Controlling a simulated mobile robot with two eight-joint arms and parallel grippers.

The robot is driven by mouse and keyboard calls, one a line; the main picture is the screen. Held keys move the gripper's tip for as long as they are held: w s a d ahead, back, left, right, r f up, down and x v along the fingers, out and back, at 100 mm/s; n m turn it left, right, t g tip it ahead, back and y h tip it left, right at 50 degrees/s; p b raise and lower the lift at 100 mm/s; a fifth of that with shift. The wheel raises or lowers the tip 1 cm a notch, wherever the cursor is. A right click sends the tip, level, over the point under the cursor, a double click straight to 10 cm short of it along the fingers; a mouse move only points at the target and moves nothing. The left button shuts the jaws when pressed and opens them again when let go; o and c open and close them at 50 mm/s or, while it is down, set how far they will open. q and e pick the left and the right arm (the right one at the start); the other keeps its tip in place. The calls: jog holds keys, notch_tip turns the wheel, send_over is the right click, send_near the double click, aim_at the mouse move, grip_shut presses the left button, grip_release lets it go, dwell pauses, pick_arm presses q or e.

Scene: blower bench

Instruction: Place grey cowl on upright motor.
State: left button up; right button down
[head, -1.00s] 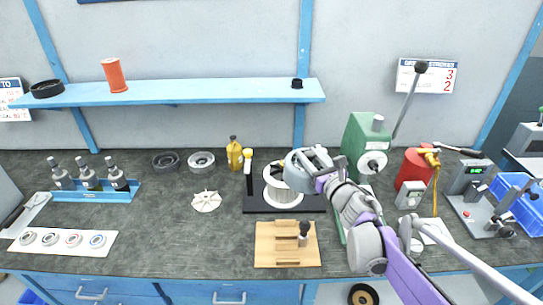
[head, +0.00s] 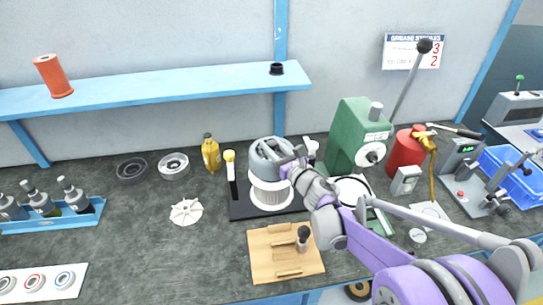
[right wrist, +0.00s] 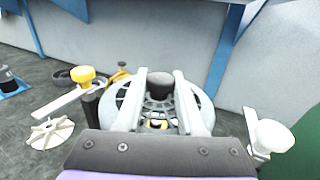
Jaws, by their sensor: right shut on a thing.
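The grey cowl (head: 266,153) is a ribbed, domed cover. My right gripper (head: 287,166) is shut on it; in the right wrist view the fingers stand either side of the cowl's dark knob (right wrist: 160,86). The white upright motor (head: 270,195) stands on a black base (head: 240,207). The cowl is directly over the motor's top, roughly level and lined up with it. I cannot tell whether the two touch. The motor's top is hidden by the cowl. My left gripper is not in view.
A yellow-topped post (head: 230,165) rises at the base's left; it also shows in the right wrist view (right wrist: 85,76). A wooden board (head: 285,262) lies in front. A green press (head: 357,135) stands at the right. A white fan wheel (head: 186,211) lies left, with bare bench around it.

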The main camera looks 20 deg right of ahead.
jog(key=shift+f, duration=1.7)
jog(key=shift+w+f+b, duration=0.1)
jog(key=shift+b, duration=0.2)
jog(key=c, duration=0.5)
grip_release()
jog(key=shift+r, duration=0.2)
jog(key=s, duration=0.4)
jog(key=s+d, duration=0.1)
jog(key=s, duration=0.7)
jog(key=shift+d, duration=0.3)
